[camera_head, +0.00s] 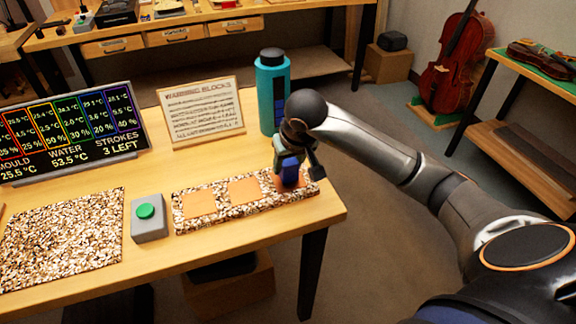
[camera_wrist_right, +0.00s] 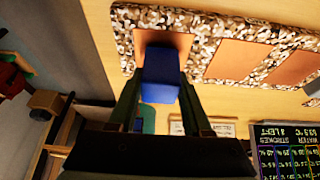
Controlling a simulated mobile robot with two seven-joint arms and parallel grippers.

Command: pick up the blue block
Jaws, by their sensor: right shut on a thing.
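The blue block (camera_head: 290,173) is at the right end of the speckled strip (camera_head: 222,214), over its rightmost orange patch. My right gripper (camera_head: 296,162) comes down on it from above and is shut on it. In the right wrist view the blue block (camera_wrist_right: 161,75) sits between the two fingers of my right gripper (camera_wrist_right: 160,92), with an orange patch (camera_wrist_right: 150,40) behind it. I cannot tell whether the block touches the patch or is slightly raised. My left gripper is not in view.
A teal bottle (camera_head: 272,88) stands close behind my right gripper. A framed "warming blocks" sign (camera_head: 201,110), a grey box with a green button (camera_head: 148,228), a speckled mat (camera_head: 62,238) and a display board (camera_head: 70,132) are to the left. The table's right edge is near.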

